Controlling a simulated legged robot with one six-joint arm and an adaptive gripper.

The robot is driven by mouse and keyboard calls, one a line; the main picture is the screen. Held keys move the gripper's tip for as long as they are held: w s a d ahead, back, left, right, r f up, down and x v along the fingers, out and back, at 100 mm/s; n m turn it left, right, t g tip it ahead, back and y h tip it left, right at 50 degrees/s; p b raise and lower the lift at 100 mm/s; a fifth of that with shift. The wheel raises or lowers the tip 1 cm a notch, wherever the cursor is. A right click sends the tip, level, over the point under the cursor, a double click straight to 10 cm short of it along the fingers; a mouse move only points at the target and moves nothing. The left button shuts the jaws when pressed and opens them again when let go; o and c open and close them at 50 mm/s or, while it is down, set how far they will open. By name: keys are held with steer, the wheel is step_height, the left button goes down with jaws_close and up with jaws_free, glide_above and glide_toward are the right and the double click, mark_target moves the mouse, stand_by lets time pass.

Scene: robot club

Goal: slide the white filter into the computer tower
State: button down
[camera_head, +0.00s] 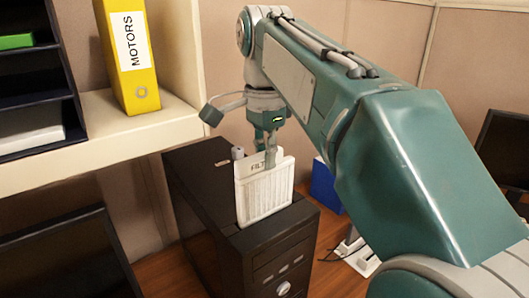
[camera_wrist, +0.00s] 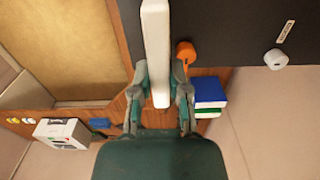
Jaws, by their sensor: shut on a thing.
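The white filter (camera_head: 264,195) is a ribbed upright panel with a partly covered "FILT" label. My gripper (camera_head: 271,158) is shut on its top edge. The black computer tower (camera_head: 205,200) stands below, and the filter's lower edge overlaps the tower's top near its front. I cannot tell whether that edge is in a slot, on the top or just above it. In the wrist view my gripper (camera_wrist: 160,88) has a finger on each side of the filter (camera_wrist: 156,35), seen edge-on. The dark tower surface (camera_wrist: 235,25) lies to its right, and the slot is not visible.
A shelf (camera_head: 100,140) with a yellow MOTORS binder (camera_head: 128,50) stands at left, close to the tower. A dark monitor (camera_head: 65,260) is at lower left. A blue box (camera_head: 325,187) is behind the tower at right. A white knob (camera_wrist: 275,59) and an orange object (camera_wrist: 186,52) show in the wrist view.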

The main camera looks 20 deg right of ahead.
mark_target(265, 210)
steer(key=shift+f, duration=4.35)
stand_by(2.2)
steer(key=c, duration=0.5)
jaws_free()
steer(key=shift+c, duration=0.2)
steer(key=shift+o, duration=0.3)
steer(key=o, duration=0.3)
steer(key=shift+o, duration=0.2)
